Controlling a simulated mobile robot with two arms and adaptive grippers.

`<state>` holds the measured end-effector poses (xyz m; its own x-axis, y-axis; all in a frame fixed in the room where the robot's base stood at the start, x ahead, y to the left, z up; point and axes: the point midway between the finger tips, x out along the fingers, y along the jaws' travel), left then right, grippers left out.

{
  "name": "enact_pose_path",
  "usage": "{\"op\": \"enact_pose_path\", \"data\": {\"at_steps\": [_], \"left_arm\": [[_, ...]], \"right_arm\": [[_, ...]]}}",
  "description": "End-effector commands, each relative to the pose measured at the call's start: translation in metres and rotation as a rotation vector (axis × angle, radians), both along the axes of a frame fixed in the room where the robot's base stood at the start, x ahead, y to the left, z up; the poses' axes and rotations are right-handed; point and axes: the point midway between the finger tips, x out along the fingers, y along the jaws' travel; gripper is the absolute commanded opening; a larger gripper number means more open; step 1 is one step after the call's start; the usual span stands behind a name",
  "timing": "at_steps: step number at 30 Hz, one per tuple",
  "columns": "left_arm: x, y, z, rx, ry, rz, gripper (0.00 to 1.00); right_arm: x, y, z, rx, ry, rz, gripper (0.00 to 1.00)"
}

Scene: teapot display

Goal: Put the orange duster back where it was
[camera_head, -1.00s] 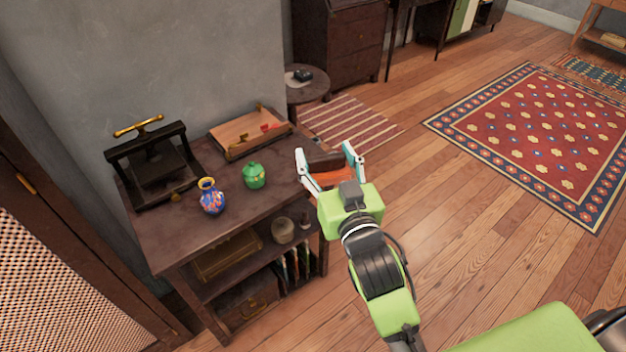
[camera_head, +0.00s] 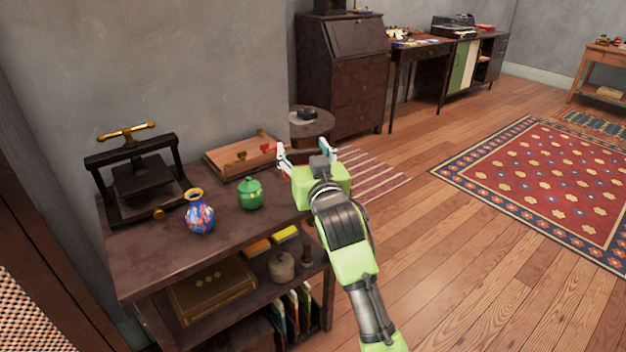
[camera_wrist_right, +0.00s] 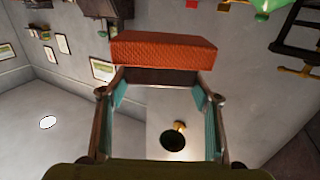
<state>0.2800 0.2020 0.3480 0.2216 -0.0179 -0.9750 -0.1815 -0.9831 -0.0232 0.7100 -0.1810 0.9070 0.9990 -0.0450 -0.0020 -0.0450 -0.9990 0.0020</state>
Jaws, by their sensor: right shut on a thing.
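My right gripper (camera_head: 304,152) is shut on the duster, at the right end of the dark wooden cabinet. In the head view only a dark brown edge of the duster (camera_head: 311,154) shows between the fingers; its orange part is hidden. In the right wrist view, the duster's orange ribbed block (camera_wrist_right: 163,50) lies beyond the fingers, with its brown part (camera_wrist_right: 155,76) between them. My left gripper is not in view.
The cabinet top (camera_head: 160,254) carries a black press (camera_head: 140,175), a blue patterned vase (camera_head: 199,216), a green lidded jar (camera_head: 250,194) and a wooden tray (camera_head: 240,158). An orange item (camera_head: 257,247) and a yellow one (camera_head: 285,234) lie on the shelf below. A round side table (camera_head: 312,122) stands behind.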

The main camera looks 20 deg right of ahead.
Motion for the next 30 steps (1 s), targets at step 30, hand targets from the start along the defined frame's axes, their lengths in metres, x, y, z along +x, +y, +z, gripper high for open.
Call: {"op": "enact_pose_path", "data": {"at_steps": [30], "left_arm": [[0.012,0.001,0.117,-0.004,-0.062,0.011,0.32]], "right_arm": [[0.077,-0.045,-0.108,0.002,-0.002,0.001,0.41]]}}
